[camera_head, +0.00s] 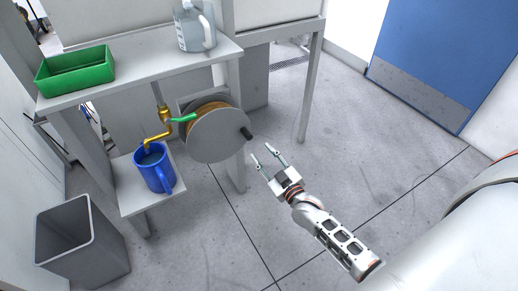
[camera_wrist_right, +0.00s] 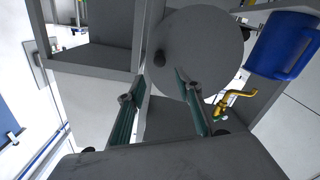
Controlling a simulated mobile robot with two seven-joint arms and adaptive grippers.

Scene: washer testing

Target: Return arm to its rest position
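My right gripper (camera_head: 263,155) is open and empty in the head view. It hangs in the air to the right of the round grey reel disc (camera_head: 217,136), near the disc's black knob (camera_head: 246,133). In the right wrist view the two fingers (camera_wrist_right: 160,88) are spread apart with nothing between them. The disc (camera_wrist_right: 203,45) and its black knob (camera_wrist_right: 159,58) show beyond the fingertips, and I see no clear contact. My right arm reaches in from the lower right of the head view. My left gripper is not in view.
A blue mug (camera_head: 154,169) stands on the low shelf under a brass tap (camera_head: 160,135) with a green handle. A green bin (camera_head: 76,70) and a clear pitcher (camera_head: 195,27) are on the upper shelf. A grey waste bin (camera_head: 82,240) stands at left. Floor at right is clear.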

